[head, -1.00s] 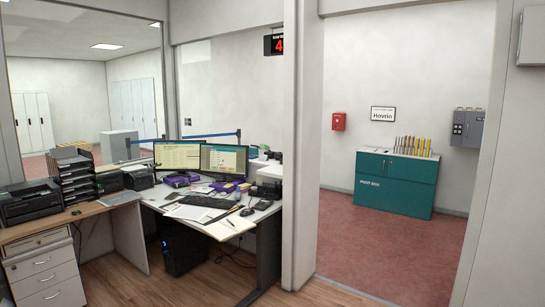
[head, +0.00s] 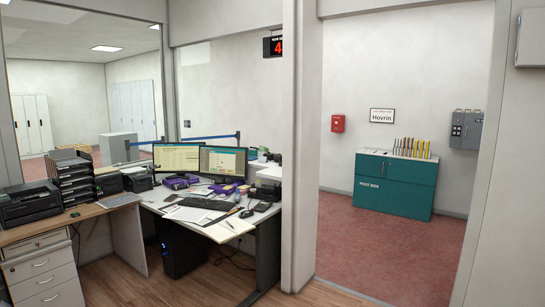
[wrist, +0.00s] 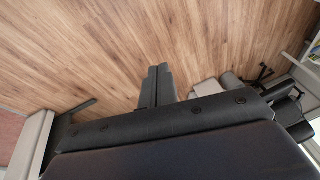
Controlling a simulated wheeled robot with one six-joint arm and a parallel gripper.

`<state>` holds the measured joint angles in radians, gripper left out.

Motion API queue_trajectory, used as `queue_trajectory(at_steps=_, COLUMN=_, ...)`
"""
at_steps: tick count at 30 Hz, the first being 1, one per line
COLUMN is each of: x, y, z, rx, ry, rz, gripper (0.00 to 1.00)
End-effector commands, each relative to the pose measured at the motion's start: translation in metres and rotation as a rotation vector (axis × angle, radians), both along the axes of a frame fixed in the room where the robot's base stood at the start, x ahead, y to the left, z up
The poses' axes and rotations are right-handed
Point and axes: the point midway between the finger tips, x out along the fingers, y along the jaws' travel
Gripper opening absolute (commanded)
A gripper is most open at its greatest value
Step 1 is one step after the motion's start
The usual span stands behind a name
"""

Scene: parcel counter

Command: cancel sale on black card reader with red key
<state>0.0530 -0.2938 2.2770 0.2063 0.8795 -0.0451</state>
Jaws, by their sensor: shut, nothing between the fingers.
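A small dark device (head: 262,206) lies on the right part of the corner desk in the head view. It may be the black card reader, but it is too small to make out keys or a red one. A dark rounded item, perhaps a mouse (head: 247,212), lies just left of it. My gripper (wrist: 158,72) shows in the wrist view with its two dark fingers together, shut and empty. It points over bare wood floor, away from the device. My gripper is not in the head view.
The desk (head: 222,233) also bears two monitors (head: 222,161), a keyboard (head: 206,203), papers and purple items. Left are a printer (head: 30,204) and drawers (head: 45,278). A white pillar (head: 299,150) stands right of the desk. Wood floor in front is clear.

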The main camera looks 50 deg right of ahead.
Motion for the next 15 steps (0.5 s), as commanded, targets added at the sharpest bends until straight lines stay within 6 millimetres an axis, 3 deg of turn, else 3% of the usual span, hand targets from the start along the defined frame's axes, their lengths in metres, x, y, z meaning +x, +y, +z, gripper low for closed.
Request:
queue_trajectory(at_steps=3, x=0.071, y=0.005, z=0.034, rx=0.142, ry=-0.098, rz=-0.096, gripper=0.00)
queue_trajectory(at_steps=9, x=0.181, y=-0.008, z=0.090, rx=0.349, ry=-0.279, rz=-0.240, gripper=0.00)
queue_trajectory(at_steps=12, x=0.220, y=-0.019, z=0.110, rx=0.419, ry=-0.351, rz=-0.296, gripper=0.00)
queue_trajectory(at_steps=15, x=0.245, y=-0.029, z=0.124, rx=0.467, ry=-0.400, rz=-0.332, gripper=0.00)
